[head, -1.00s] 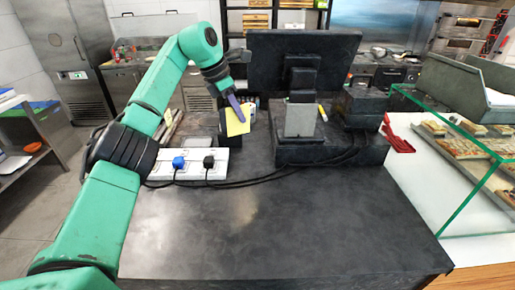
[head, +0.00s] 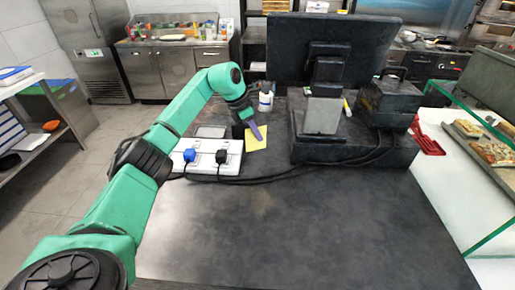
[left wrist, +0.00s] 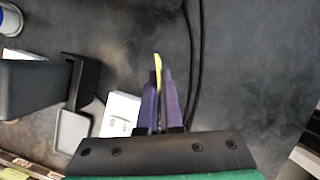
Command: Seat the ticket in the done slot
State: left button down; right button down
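A yellow ticket (head: 256,138) is gripped between the purple fingers of my left gripper (head: 257,132), above or at the counter beside the white power strip. In the left wrist view my gripper (left wrist: 161,105) is shut on the ticket (left wrist: 158,63), which shows edge-on as a thin yellow strip between the fingertips. A dark bracket (left wrist: 84,80) lies left of the fingers, apart from them. I cannot make out a slot marked done. My right gripper is not in view.
The power strip (head: 228,160) with plugs lies left of the black cables. A monitor stand with a grey plate (head: 322,115) and a dark box (head: 388,100) stand to the right. A white bottle (head: 266,101) stands behind my gripper. The front counter (head: 290,235) is clear.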

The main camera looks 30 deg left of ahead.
pick_arm(q)
notch_tip(320, 180, down, 7)
jog(key=shift+s+f+p, duration=0.1)
jog(key=shift+p, duration=0.85)
jog(key=shift+d+f, duration=0.1)
jog(key=shift+f, duration=0.05)
jog(key=c, duration=1.1)
grip_release()
